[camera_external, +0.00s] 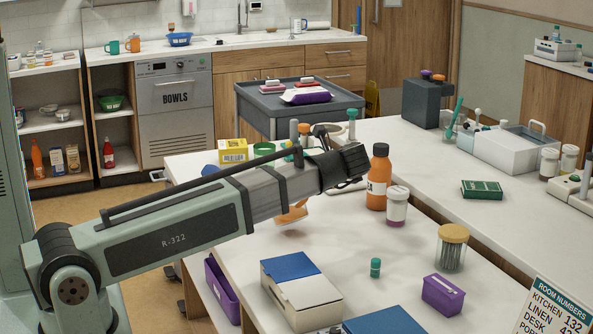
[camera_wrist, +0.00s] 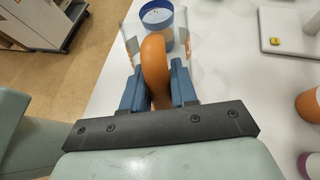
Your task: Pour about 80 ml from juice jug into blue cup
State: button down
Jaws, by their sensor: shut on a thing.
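My gripper (camera_wrist: 157,88) has its blue fingers shut on the orange handle of the juice jug (camera_wrist: 154,58). The jug's clear body shows beyond the handle in the wrist view. An orange part of the jug (camera_external: 292,213) shows below my arm in the external view and looks tilted; my arm hides the rest and the gripper's fingers. The blue cup (camera_wrist: 157,9) is at the top of the wrist view, beyond the handle and partly behind the clear jug wall. I cannot make out the juice level or any stream.
An orange bottle (camera_external: 378,178) and a purple-banded jar (camera_external: 396,206) stand right of my wrist. A yellow box (camera_external: 233,150) is behind my arm. A blue-and-white box (camera_external: 299,290), a green-capped vial (camera_external: 375,267) and a yellow-lidded jar (camera_external: 452,247) are nearer. The white tabletop between them is clear.

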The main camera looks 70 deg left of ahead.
jog(key=shift+w+d+f+y, duration=0.25)
jog(key=shift+d+f+y, duration=0.2)
jog(key=shift+d+y, duration=0.3)
jog(key=shift+w+d+f+g+y, duration=0.25)
jog(key=shift+d+f+g+y, duration=0.45)
jog(key=shift+y, duration=0.35)
jog(key=shift+w+d+f+y+b, duration=0.15)
jog(key=shift+d+f+y+b, duration=0.25)
jog(key=shift+f+y, duration=0.4)
jog(key=shift+d, duration=0.1)
